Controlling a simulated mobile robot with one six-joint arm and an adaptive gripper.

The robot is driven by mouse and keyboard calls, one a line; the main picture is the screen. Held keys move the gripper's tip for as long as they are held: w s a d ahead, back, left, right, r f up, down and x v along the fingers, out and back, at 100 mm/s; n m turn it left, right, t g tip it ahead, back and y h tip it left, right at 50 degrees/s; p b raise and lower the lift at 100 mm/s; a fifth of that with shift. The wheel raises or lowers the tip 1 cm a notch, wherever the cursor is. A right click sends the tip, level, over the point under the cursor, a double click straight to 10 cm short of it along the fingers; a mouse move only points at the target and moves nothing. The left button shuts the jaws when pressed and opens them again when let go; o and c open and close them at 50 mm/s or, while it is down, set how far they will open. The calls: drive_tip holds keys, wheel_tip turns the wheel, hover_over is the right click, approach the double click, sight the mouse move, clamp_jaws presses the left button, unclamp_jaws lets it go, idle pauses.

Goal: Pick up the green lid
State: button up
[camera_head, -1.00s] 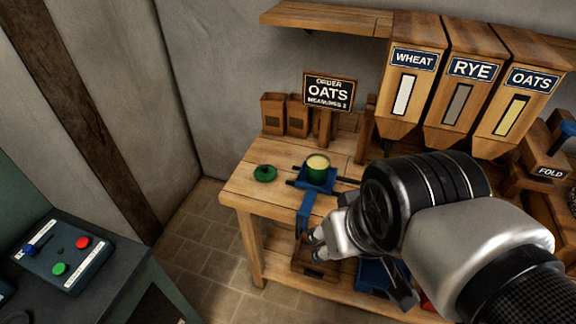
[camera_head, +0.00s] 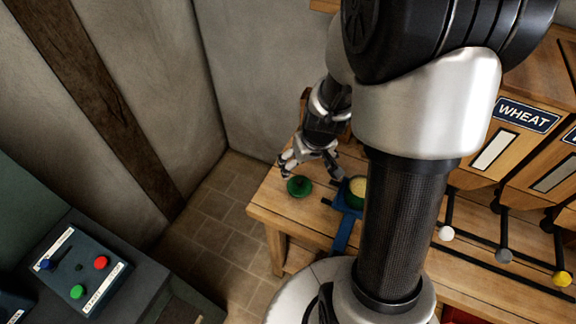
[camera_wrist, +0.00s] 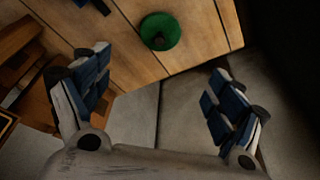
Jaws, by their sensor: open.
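The green lid (camera_head: 299,187) is a round disc with a knob on top, lying on the wooden table (camera_head: 280,211) near its left end. In the wrist view the green lid (camera_wrist: 160,31) shows at the top, beyond the fingertips and between their lines. My gripper (camera_head: 311,172) is open and empty, above and just behind the lid. In the wrist view my gripper (camera_wrist: 160,75) shows its two blue-padded fingers spread wide. The green pot (camera_head: 357,192) with pale contents sits in a blue holder (camera_head: 342,234) right of the lid, partly hidden by my arm.
Wooden hoppers, one labelled WHEAT (camera_head: 527,115), stand at the right, with knobbed rods below. A control panel (camera_head: 78,277) with coloured buttons is at lower left. The tiled floor (camera_head: 224,229) lies left of the table. My arm hides much of the tabletop.

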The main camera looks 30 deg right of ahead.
sight(300, 182)
drive_tip(key=b+x, duration=0.4)
drive_tip(key=x, duration=0.6)
drive_tip(key=shift+s, duration=0.1)
drive_tip(key=b+x, duration=0.3)
drive_tip(key=x, duration=0.2)
drive_tip(key=shift+s+d, duration=0.1)
drive_tip(key=c, duration=1)
drive_tip(key=shift+r, duration=0.1)
